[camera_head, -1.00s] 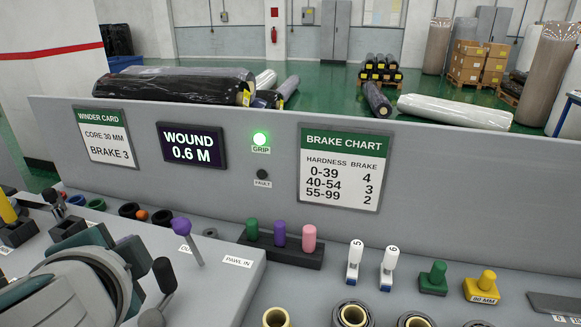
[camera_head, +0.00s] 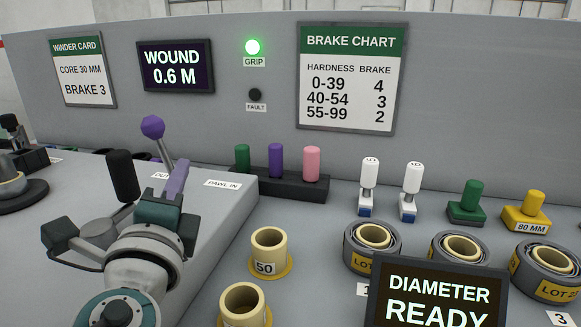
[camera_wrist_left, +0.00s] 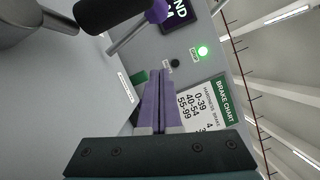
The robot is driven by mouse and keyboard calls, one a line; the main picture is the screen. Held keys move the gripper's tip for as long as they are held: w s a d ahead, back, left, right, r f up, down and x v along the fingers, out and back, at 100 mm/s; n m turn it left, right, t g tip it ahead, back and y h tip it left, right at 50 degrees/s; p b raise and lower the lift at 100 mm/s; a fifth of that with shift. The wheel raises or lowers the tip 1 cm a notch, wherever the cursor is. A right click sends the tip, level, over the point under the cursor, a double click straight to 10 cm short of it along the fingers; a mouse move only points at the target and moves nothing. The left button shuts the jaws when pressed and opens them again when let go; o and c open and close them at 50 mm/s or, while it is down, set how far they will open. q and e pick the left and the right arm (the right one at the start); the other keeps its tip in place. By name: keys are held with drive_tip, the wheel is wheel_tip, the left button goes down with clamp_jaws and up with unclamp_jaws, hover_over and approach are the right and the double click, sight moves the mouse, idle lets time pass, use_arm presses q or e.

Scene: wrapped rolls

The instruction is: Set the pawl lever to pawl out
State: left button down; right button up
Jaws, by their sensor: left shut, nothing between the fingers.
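The pawl lever (camera_head: 153,127) is a grey rod with a purple ball knob, on the grey console at the left of the head view. It leans left, towards the partly covered "OUT" label (camera_head: 160,175) and away from the "PAWL IN" label (camera_head: 223,184). My left gripper (camera_head: 181,164) has purple fingers, shut and empty, just right of the rod; the fingers and arm hide the rod's foot. In the left wrist view the shut fingers (camera_wrist_left: 153,74) point towards the panel, with the lever's rod (camera_wrist_left: 127,36) apart from their tips. My right gripper is not in view.
A black-handled lever (camera_head: 122,176) stands close left of my gripper. A rack with green, purple and pink pegs (camera_head: 276,183) is to the right, by the upright panel. Yellow cores (camera_head: 269,250) and a "DIAMETER READY" screen (camera_head: 437,295) are in front.

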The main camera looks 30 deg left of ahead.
sight(161, 137)
use_arm(q)
drive_tip(key=x, duration=0.7)
drive_tip(key=shift+w+a+r, duration=0.1)
drive_tip(key=shift+w+a, duration=0.05)
drive_tip(key=shift+w, duration=0.05)
drive_tip(key=shift+s+a+r+p, duration=0.25)
drive_tip(key=shift+a+p, duration=0.1)
drive_tip(key=shift+a, duration=0.25)
drive_tip(key=shift+s+a+r+p, duration=0.25)
drive_tip(key=shift+a+p, duration=0.1)
drive_tip(key=shift+a, duration=0.2)
drive_tip(key=shift+s+a+r, duration=0.1)
drive_tip(key=shift+s+a, duration=0.15)
drive_tip(key=shift+a, duration=0.4)
drive_tip(key=a+n, duration=0.1)
drive_tip(key=a+n+g, duration=0.1)
drive_tip(key=n, duration=0.1)
drive_tip(key=shift+s, duration=0.2)
drive_tip(key=shift+d, duration=0.1)
